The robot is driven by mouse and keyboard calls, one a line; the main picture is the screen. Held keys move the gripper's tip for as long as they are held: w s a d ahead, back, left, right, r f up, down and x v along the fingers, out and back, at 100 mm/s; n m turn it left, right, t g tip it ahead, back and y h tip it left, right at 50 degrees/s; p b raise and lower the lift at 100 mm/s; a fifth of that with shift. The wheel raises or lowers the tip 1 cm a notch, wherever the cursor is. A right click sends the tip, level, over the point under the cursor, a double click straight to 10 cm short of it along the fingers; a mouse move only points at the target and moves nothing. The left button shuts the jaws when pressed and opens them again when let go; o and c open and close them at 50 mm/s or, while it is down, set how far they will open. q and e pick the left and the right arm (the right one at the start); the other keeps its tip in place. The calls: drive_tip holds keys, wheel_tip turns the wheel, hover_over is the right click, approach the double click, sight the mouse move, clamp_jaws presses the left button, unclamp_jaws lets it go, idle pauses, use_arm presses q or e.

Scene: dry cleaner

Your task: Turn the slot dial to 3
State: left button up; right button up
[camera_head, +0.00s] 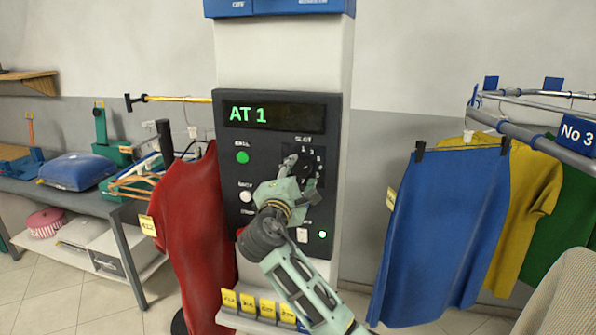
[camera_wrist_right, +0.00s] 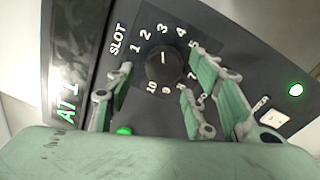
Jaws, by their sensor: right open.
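The slot dial (camera_wrist_right: 165,68) is a round black knob on a dark panel (camera_head: 233,203), ringed by white numbers. In the right wrist view its white mark points up, toward the 3. The green display (camera_head: 262,115) reads "AT 1". My right gripper (camera_head: 303,166) is in front of the dial and largely hides it in the head view. In the right wrist view its green fingers (camera_wrist_right: 158,84) are spread on both sides of the dial, with visible gaps. Contact cannot be told. My left gripper is not in view.
The panel carries a green button (camera_head: 243,158), a white button (camera_head: 246,197) and a white switch (camera_head: 302,235). A red garment (camera_head: 190,225) hangs close on the left. A blue garment (camera_head: 440,235) hangs on the right rail. Yellow tags (camera_head: 248,304) stand below the panel.

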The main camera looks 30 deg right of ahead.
drive_tip(key=v, duration=0.9)
drive_tip(key=shift+a, duration=0.2)
drive_tip(key=shift+s, duration=0.1)
